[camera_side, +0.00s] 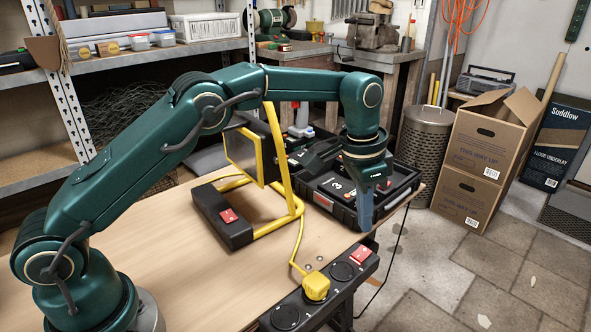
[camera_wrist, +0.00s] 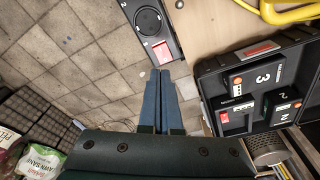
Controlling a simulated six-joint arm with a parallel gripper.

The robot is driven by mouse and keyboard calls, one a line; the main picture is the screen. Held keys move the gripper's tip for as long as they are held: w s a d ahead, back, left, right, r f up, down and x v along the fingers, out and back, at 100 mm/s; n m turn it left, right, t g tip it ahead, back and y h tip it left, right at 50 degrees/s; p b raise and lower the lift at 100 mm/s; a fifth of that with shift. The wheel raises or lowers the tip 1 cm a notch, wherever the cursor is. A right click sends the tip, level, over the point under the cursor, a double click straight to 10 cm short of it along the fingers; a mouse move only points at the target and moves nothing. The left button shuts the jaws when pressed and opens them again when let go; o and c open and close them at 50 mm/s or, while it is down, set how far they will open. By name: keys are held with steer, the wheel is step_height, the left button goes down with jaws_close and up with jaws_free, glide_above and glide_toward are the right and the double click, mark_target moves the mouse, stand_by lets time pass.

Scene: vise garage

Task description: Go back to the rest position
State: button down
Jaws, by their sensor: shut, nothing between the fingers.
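My gripper (camera_side: 365,212) hangs pointing down at the right end of the wooden table (camera_side: 170,255), in front of the black case. In the wrist view my gripper (camera_wrist: 160,75) has its two blue fingers pressed together with nothing between them. The fingertips show beside the end of the black power strip in that view, over the table's edge and the floor. The height of the fingertips above the table is hard to tell.
An open black case (camera_side: 322,197) with numbered batteries stands behind my gripper. A yellow-framed work light (camera_side: 245,155) stands left of it. A power strip (camera_side: 290,318) with a yellow plug (camera_side: 316,286) lies along the front edge. Cardboard boxes (camera_side: 465,200) stand on the floor at right.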

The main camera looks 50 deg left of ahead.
steer(key=shift+r, duration=0.2)
steer(key=s+a+r+n+t, duration=0.1)
steer(key=s+a+r+t, duration=0.15)
steer(key=s+r, duration=0.4)
steer(key=s+a+r+n+t, duration=0.1)
steer(key=s+a+r, duration=0.25)
steer(key=r, duration=0.55)
steer(key=s+a+f+n, duration=0.1)
steer(key=s+f+n, duration=0.1)
steer(key=s+f, duration=0.2)
steer(key=s+a+f+n, duration=0.2)
steer(key=s+f, duration=0.2)
steer(key=s, duration=0.6)
steer(key=shift+f+y, duration=0.2)
steer(key=shift+y, duration=0.2)
steer(key=shift+a+t, duration=0.1)
steer(key=shift+t, duration=0.15)
